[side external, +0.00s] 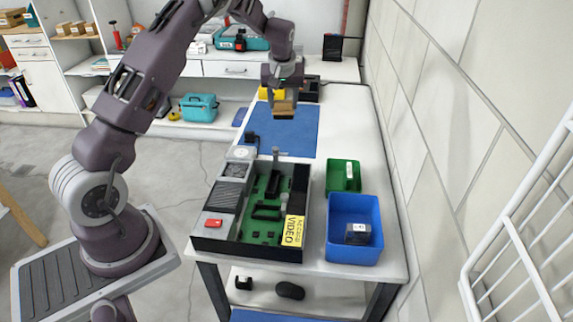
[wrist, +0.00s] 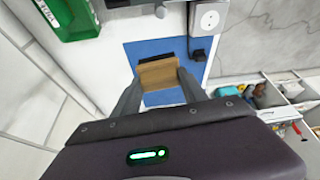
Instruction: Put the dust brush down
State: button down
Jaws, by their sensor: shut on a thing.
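My gripper (side external: 284,97) is shut on the dust brush (side external: 284,107), which has a tan wooden body. It holds the brush above the blue mat (side external: 290,135) near the back of the white table. In the wrist view the brush (wrist: 158,74) sits between my two grey fingers, with a dark strip along its far edge. The blue mat (wrist: 139,53) shows beneath and around it there. The height of the brush above the mat is hard to tell.
An open electronics case (side external: 258,205) lies in front of the mat. A green bin (side external: 343,176) and a blue bin (side external: 353,229) stand to its right. A small black device (side external: 251,138) is on the mat's left edge. Yellow and dark items stand behind the mat.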

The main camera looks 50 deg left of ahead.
jog(key=shift+w+a+f+m, duration=0.1)
jog(key=shift+w+a+m, duration=0.2)
jog(key=shift+w, duration=0.2)
jog(key=shift+w+a+f+m, duration=0.1)
jog(key=shift+w+a+m, duration=0.05)
jog(key=shift+w+m, duration=0.3)
notch_tip(320, 180, down, 19)
jog(key=c, duration=0.6)
grip_release()
jog(key=shift+f, duration=0.15)
